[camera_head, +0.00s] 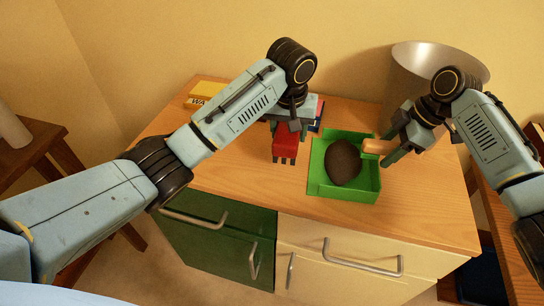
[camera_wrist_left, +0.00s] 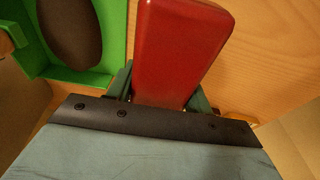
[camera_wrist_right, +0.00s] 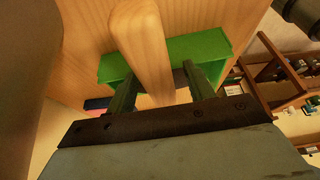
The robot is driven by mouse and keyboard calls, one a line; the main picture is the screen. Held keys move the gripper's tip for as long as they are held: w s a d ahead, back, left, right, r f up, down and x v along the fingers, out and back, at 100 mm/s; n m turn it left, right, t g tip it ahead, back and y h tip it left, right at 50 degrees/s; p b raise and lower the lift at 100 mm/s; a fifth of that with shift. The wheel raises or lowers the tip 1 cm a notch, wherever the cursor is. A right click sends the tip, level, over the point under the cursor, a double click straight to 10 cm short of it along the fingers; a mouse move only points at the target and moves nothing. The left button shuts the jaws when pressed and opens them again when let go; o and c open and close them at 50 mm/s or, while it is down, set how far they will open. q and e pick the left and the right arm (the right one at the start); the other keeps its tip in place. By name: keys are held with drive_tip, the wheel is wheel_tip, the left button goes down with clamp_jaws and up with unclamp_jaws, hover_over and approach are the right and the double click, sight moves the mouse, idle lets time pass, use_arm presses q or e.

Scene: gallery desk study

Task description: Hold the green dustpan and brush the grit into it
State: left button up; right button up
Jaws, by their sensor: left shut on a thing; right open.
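The green dustpan (camera_head: 374,182) lies on the desk, with a dark brown oval lump (camera_head: 343,161) in it; it also shows in the left wrist view (camera_wrist_left: 98,78). Its tan handle (camera_head: 375,146) points right. My right gripper (camera_head: 392,150) is open, with its fingers on either side of the handle, which also shows in the right wrist view (camera_wrist_right: 143,45). I cannot make out separate grit.
A yellow box (camera_head: 203,95) lies at the desk's back left corner. A blue and red item (camera_head: 319,115) is partly hidden behind my left gripper. A metal bin (camera_head: 425,60) stands at the back right. Bare desk surface (camera_head: 425,200) lies right of the dustpan.

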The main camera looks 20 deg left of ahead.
drive_tip(key=v, duration=1.1)
drive_tip(key=shift+d+r, duration=0.25)
drive_tip(key=shift+r, duration=0.1)
